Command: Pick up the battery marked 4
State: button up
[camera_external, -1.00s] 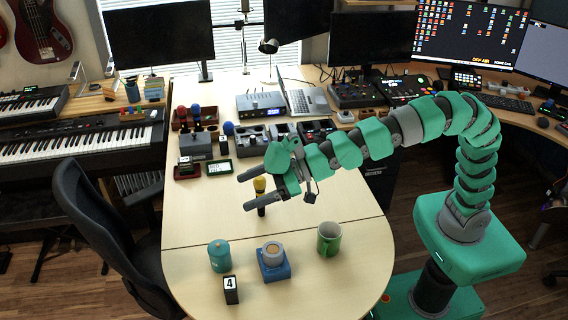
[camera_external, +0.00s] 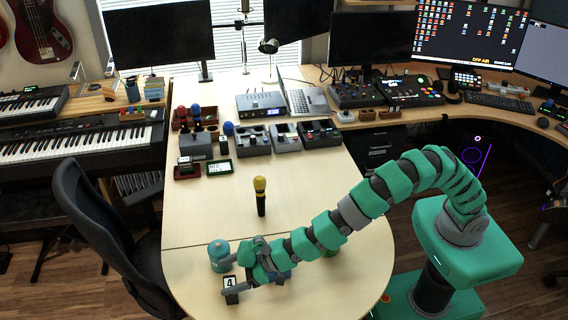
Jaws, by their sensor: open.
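The battery marked 4 (camera_external: 230,284) is a small black block with a white label, standing at the near left of the table. My gripper (camera_external: 226,279) is low over the near end of the table, with its open fingers pointing left, at the battery. One fingertip is close beside the battery; I cannot tell whether they touch.
A yellow-topped black microphone (camera_external: 260,196) stands further back. The middle of the table (camera_external: 310,190) is clear.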

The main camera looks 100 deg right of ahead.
aim_at(232, 282)
notch_tip(232, 282, down, 5)
jog(key=shift+r+b, duration=0.1)
jog(key=shift+b, duration=0.65)
jog(key=shift+x, duration=1.5)
jog(key=c, duration=1.3)
jog(key=shift+o, duration=0.2)
jog(key=shift+r, duration=0.2)
